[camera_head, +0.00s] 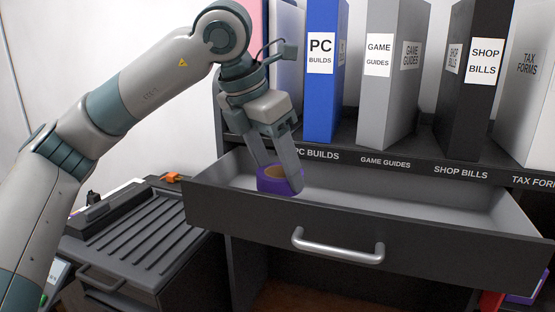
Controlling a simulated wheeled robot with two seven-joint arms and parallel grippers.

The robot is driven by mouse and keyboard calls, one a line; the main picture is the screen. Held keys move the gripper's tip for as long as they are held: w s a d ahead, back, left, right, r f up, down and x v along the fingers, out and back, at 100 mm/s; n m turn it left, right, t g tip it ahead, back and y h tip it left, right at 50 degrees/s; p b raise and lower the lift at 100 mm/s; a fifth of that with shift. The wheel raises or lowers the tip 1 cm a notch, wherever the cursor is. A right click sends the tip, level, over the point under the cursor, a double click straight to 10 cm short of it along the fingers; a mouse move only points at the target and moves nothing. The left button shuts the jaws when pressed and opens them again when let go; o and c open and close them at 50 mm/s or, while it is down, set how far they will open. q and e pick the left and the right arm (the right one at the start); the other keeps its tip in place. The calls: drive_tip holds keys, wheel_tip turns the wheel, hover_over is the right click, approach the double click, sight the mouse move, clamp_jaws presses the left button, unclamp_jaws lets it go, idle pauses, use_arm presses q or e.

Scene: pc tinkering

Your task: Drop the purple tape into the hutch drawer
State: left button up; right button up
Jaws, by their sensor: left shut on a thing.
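The purple tape (271,186) is a roll with a tan inner ring. It is at the left end of the open hutch drawer (250,215), behind the drawer's dark front panel, which hides its lower edge. My left gripper (276,178) points down over the drawer and is shut on the tape, with one finger in front of the roll. I cannot tell whether the tape touches the drawer floor. The drawer is pulled out and its pale inside looks otherwise empty. My right gripper is not in view.
Labelled binders, including a blue one (323,75), a grey one (385,100) and a black one (465,110), stand on the shelf above the drawer. A silver handle (338,248) sticks out in front. A ridged dark unit (145,235) stands at the left.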

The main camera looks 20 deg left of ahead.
use_arm(q)
drive_tip(key=shift+f+b, duration=0.3)
drive_tip(key=shift+f, duration=0.6)
drive_tip(key=o, duration=1.2)
drive_tip(key=shift+r, duration=0.15)
drive_tip(key=shift+p+v, duration=1.25)
drive_tip(key=shift+v, duration=2)
drive_tip(key=shift+s+a+r, duration=0.15)
drive_tip(key=shift+s+r, duration=0.15)
drive_tip(key=shift+r, duration=0.25)
